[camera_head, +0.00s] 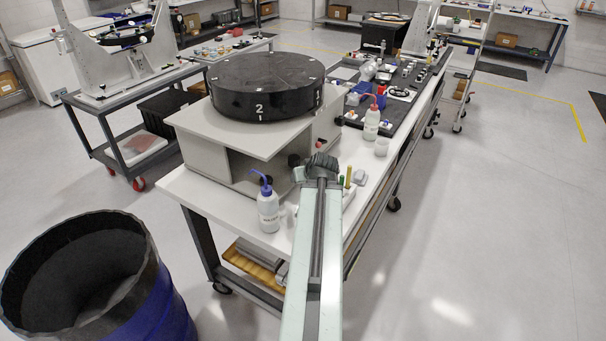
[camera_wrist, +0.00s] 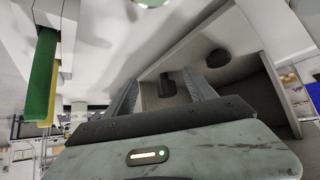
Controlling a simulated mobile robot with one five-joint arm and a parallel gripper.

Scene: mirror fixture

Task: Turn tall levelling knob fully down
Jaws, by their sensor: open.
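The mirror fixture is a pale grey box (camera_head: 212,160) with a black round disc marked 2 (camera_head: 262,88) on top. In the wrist view one dark knob (camera_wrist: 167,84) appears between my open fingers, and a second dark knob (camera_wrist: 218,58) lies beyond the right finger. I cannot tell which is the tall one, or how far either is turned. No finger clearly touches a knob.
A green post (camera_head: 341,182) and a yellow post (camera_head: 348,177) stand right of my gripper. A blue-topped bottle (camera_head: 268,210) stands at the table's near edge. Floor to the right is clear.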

